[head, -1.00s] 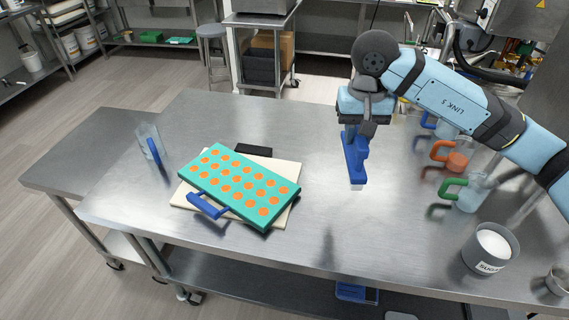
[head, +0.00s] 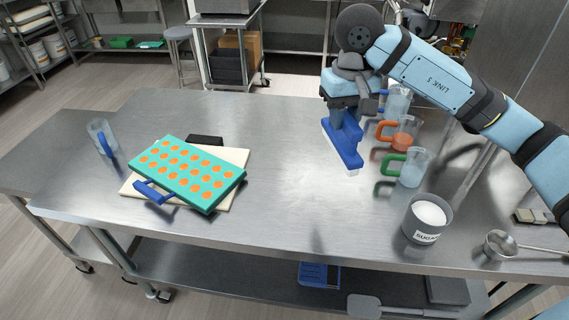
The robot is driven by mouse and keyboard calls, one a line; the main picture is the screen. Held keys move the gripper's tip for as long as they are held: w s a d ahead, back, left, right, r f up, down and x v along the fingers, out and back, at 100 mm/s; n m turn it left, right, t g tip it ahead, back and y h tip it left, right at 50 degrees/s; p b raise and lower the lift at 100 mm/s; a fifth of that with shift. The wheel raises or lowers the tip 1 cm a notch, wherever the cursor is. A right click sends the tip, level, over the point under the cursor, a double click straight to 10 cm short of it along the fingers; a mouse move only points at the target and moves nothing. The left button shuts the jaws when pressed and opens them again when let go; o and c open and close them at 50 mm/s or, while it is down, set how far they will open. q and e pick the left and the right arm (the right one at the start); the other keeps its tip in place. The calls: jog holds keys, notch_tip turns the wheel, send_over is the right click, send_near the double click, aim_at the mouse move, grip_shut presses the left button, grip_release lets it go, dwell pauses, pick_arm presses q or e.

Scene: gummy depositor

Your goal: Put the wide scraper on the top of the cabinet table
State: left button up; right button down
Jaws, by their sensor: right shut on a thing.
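A blue wide scraper (head: 343,148) with a pale lower edge hangs from my right gripper (head: 347,108), which is shut on it. It is over the right half of the steel table (head: 290,215), left of the cups, and looks held above the top. The exact height is hard to tell. My left gripper is not in view. I cannot tell which surface is the cabinet table's top.
A teal mold (head: 187,172) with orange fillings lies on a pale board (head: 235,156). A clear cup (head: 101,136) stands at the left. Handled cups (head: 413,168), a sugar pot (head: 427,219) and a metal scoop (head: 500,245) line the right. The table's front middle is clear.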

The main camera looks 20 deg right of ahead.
notch_tip(320, 180, down, 20)
jog(key=shift+r+p, duration=0.1)
jog(key=shift+p, duration=0.6)
jog(key=shift+f, duration=0.3)
jog(key=c, duration=1)
grip_release()
jog(key=shift+o, duration=0.2)
